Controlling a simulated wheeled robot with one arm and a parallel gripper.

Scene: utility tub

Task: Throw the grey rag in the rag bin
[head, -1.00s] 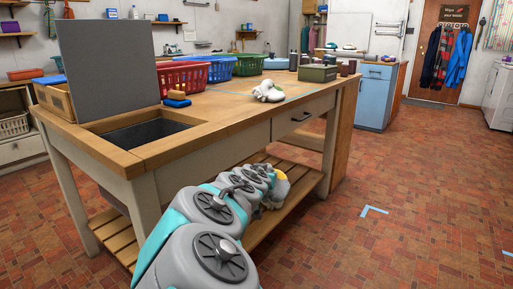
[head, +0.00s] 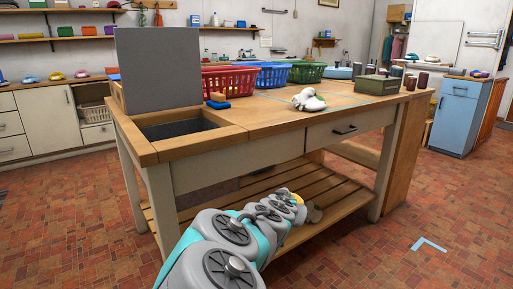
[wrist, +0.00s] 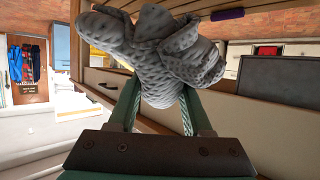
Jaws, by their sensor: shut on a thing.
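The grey rag (wrist: 155,45) is a bunched, quilted-looking cloth between the two green fingers of my gripper (wrist: 158,105) in the wrist view. My gripper is shut on it. In the head view my gripper (head: 298,207) is low in front of the wooden workbench, mostly hidden by my own arm, and a bit of the rag (head: 315,213) shows beyond it, near the slatted lower shelf. No bin is marked as the rag bin. A dark recessed opening (head: 180,130) with an upright grey panel (head: 157,70) is at the bench's left end; its inside bottom is hidden.
On the workbench (head: 270,113) are red (head: 230,83), blue (head: 272,76) and green baskets (head: 306,71), a pale crumpled cloth (head: 308,99) and an olive box (head: 372,86). Bench legs and the slatted shelf (head: 335,187) are close to my arm.

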